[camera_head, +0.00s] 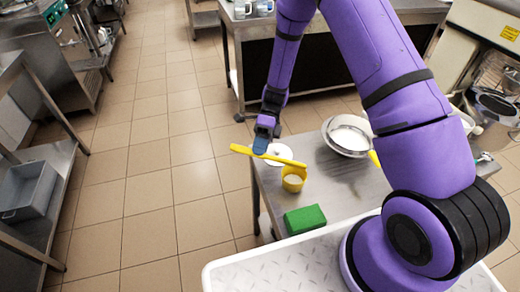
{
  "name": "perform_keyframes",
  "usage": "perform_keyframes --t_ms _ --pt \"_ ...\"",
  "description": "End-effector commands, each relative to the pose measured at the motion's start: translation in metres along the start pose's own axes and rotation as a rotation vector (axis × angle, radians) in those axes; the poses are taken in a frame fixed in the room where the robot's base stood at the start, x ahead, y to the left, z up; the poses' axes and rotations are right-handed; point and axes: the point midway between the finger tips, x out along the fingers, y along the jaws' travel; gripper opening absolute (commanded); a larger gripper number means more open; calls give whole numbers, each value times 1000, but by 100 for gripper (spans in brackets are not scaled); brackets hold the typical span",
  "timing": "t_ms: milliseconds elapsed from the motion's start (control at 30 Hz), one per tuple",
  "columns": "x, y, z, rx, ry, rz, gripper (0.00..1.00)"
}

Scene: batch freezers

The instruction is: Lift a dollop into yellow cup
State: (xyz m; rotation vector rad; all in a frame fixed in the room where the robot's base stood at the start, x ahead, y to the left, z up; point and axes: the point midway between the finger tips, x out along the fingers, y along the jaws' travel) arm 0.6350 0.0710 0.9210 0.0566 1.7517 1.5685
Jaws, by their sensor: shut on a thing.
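My gripper (263,146) is shut on a long yellow utensil (290,161), near its middle left. The utensil lies nearly level across the picture, its right end overlapping the top edge of the yellow cup (293,182). I cannot tell whether it touches the cup. The cup stands upright near the left edge of the steel table and has something pale inside. A metal bowl (332,147) with white contents stands to the right of the cup. Any dollop on the utensil is too small to tell.
The steel table (343,183) has bare room right of the cup. A green block (305,219) lies at its near edge. A small yellow thing (374,158) is partly hidden by my arm. A dark-fronted counter (315,65) stands behind; a grey bin (24,188) sits left.

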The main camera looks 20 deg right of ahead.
Motion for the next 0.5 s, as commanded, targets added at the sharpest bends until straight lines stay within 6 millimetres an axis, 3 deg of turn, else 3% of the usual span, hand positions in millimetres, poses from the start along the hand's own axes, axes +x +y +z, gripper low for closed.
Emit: perform_keyframes --t_ms 500 --pt "4 16 -1 -55 2 -508 0"
